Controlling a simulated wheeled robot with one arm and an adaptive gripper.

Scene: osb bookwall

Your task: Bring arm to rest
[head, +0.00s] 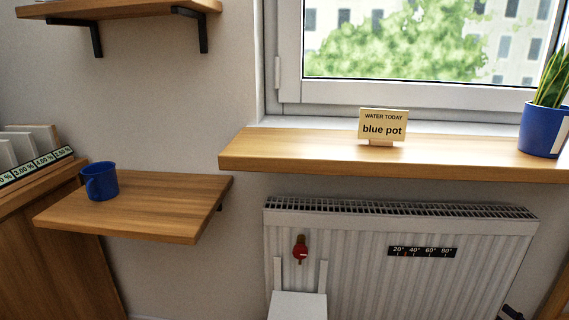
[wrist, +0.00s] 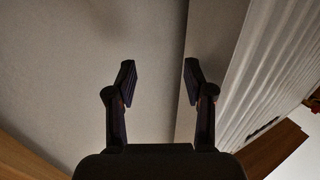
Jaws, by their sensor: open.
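My gripper (wrist: 160,80) shows in the wrist view with its two dark fingers spread apart. Nothing is between them. Behind the fingers are a plain pale surface and, to the right, the ribbed white radiator (wrist: 270,75). I cannot make out my gripper in the head view.
In the head view, a blue mug (head: 102,182) stands on a low wooden shelf (head: 170,212). A "blue pot" sign (head: 383,127) and a blue plant pot (head: 542,132) stand on the windowsill (head: 300,153). The radiator has a red knob (head: 300,250) and a temperature scale (head: 422,252).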

